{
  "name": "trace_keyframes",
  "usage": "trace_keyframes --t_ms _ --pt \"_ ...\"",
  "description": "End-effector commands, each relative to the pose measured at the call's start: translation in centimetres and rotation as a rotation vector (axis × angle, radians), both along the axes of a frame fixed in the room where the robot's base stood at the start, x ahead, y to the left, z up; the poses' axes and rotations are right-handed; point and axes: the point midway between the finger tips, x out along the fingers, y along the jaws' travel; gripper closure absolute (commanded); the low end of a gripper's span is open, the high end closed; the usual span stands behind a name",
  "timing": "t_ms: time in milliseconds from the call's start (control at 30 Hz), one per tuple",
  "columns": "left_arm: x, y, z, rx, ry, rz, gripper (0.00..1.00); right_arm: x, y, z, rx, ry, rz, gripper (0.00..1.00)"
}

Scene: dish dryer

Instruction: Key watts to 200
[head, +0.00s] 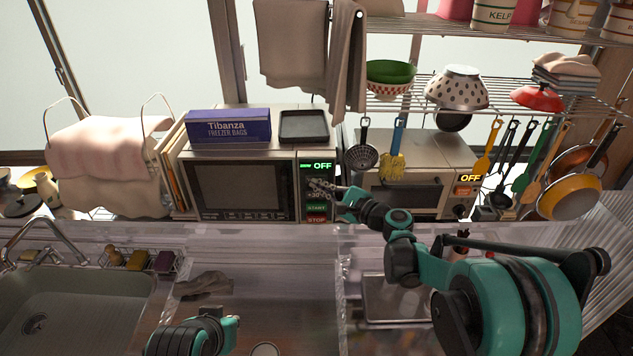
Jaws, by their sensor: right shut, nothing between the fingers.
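The microwave (292,179) stands on the counter at the back centre, its dark door to the left and its control panel to the right. The panel has a green display reading OFF (322,166), a +30 marking, a green START button (316,208) and a red STOP button (316,219). My right gripper (322,188) is shut and empty, at the panel just below the display. It covers part of the keys; I cannot tell whether it touches them. My left arm shows at the bottom left; its fingertips cannot be made out.
A blue freezer bags box (228,127) and a dark tray (304,126) lie on the microwave. A toaster oven (427,152) with an orange OFF display stands to the right, under hanging utensils. A sink (75,300) is at the left.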

Motion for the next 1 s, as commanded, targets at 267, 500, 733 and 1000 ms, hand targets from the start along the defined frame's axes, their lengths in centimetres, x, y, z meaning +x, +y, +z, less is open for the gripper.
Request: trace_keyframes --t_ms 267,500,733,1000 --pt "0.0 0.0 -0.2 0.0 0.0 0.0 1.0 -1.6 0.0 0.0 0.0 0.0 0.0 1.0" --pt "0.0 0.0 -0.2 0.0 0.0 0.0 1.0 -1.8 0.0 0.0 0.0 0.0 0.0 1.0" --pt "0.0 0.0 -0.2 0.0 0.0 0.0 1.0 -2.5 0.0 0.0 0.0 0.0 0.0 1.0" --pt "0.0 0.0 -0.4 0.0 0.0 0.0 1.0 -5.3 0.0 0.0 0.0 0.0 0.0 1.0"
